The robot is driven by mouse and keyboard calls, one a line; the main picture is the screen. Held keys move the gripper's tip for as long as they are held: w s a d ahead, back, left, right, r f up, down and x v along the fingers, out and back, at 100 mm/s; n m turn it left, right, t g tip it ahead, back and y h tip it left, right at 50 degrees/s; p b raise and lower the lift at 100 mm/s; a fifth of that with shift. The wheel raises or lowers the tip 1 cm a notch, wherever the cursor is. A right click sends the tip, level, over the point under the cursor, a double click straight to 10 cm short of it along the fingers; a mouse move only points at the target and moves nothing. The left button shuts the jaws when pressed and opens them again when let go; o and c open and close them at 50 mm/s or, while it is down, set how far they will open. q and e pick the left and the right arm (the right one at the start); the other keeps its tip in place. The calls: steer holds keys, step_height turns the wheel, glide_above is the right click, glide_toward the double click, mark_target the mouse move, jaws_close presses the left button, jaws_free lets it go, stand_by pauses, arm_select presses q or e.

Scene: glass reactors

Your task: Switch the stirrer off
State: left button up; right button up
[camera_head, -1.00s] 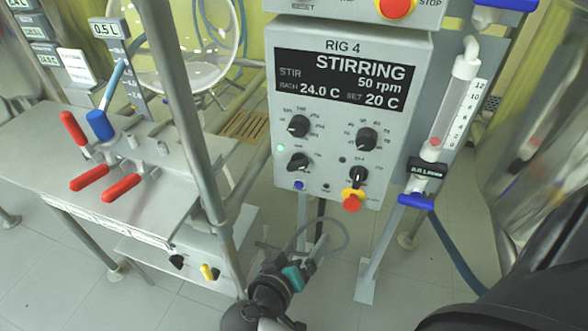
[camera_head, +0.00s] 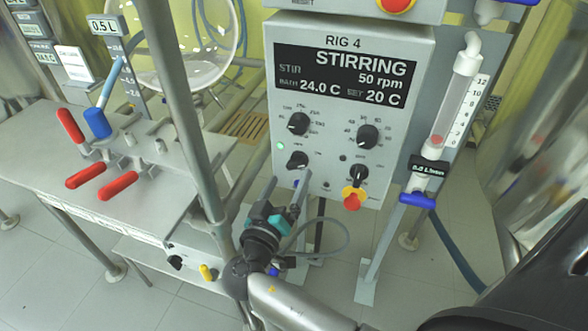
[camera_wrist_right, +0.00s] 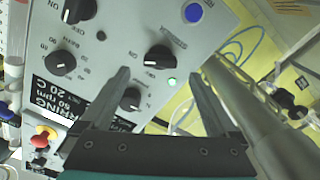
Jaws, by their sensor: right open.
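The control box (camera_head: 343,110) of RIG 4 has a display (camera_head: 340,78) reading STIRRING, 50 rpm. The black stirrer knob (camera_head: 298,160) is at the lower left of its panel, with a lit green lamp (camera_head: 280,146) beside it. In the right wrist view the knob (camera_wrist_right: 160,57) is marked STIRRER and ON, and the lamp (camera_wrist_right: 172,81) glows near it. My right gripper (camera_head: 286,187) is open and empty, just below the knob in the head view. In the wrist view its fingertips (camera_wrist_right: 158,74) frame the knob's surroundings, with no visible contact. My left gripper is not in view.
Other black knobs (camera_head: 368,136) and a red-and-yellow switch (camera_head: 353,197) are on the same panel. A blue button (camera_wrist_right: 193,13) is near the stirrer knob. A metal post (camera_head: 187,110) and a bench (camera_head: 50,160) with red-handled valves stand left. A flow tube (camera_head: 452,105) hangs right.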

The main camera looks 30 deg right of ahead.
mark_target(295, 166)
steer(key=x, duration=0.5)
steer(key=shift+b, duration=0.3)
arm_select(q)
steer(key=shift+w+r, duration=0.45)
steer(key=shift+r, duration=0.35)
arm_select(e)
steer(key=c, duration=1.4)
